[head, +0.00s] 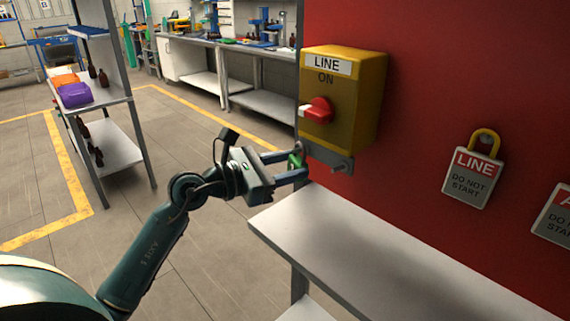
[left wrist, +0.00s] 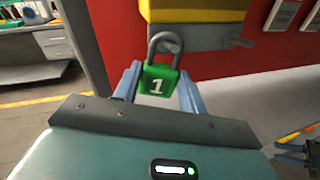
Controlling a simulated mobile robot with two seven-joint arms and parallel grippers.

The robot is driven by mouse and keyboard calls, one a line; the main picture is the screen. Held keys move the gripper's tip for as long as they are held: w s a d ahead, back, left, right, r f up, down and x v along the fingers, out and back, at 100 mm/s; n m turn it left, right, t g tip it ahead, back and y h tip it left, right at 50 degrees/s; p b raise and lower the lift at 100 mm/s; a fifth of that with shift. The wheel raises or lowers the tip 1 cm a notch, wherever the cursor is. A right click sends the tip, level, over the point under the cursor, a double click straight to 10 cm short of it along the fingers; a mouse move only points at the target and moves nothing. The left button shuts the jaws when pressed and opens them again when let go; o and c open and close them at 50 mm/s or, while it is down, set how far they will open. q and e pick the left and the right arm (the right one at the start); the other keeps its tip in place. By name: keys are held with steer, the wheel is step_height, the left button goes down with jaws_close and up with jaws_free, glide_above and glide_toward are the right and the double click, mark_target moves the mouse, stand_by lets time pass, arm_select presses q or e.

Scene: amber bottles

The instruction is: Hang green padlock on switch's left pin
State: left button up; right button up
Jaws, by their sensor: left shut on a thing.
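The yellow switch box (head: 345,100) with its red knob (head: 317,110) is on the red wall. It reads LINE and ON. Below it is a grey bracket (head: 325,155) with a pin at each end; the right pin (head: 346,167) is bare. My left gripper (head: 297,163) is shut on the green padlock (head: 295,159), at the bracket's left end. In the left wrist view the padlock (left wrist: 158,80) is upright, marked 1, between the fingers. Its grey shackle overlaps the left pin (left wrist: 168,46); I cannot tell whether it is around it.
A grey shelf top (head: 370,250) runs along the wall below the switch. A tag with a yellow shackle (head: 472,172) hangs to the right, with another sign at the edge. A rack with bottles and a purple bin (head: 75,95) stands at left. The floor between is clear.

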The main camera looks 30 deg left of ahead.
arm_select(q)
steer(key=shift+w, duration=0.15)
steer(key=o, duration=1.2)
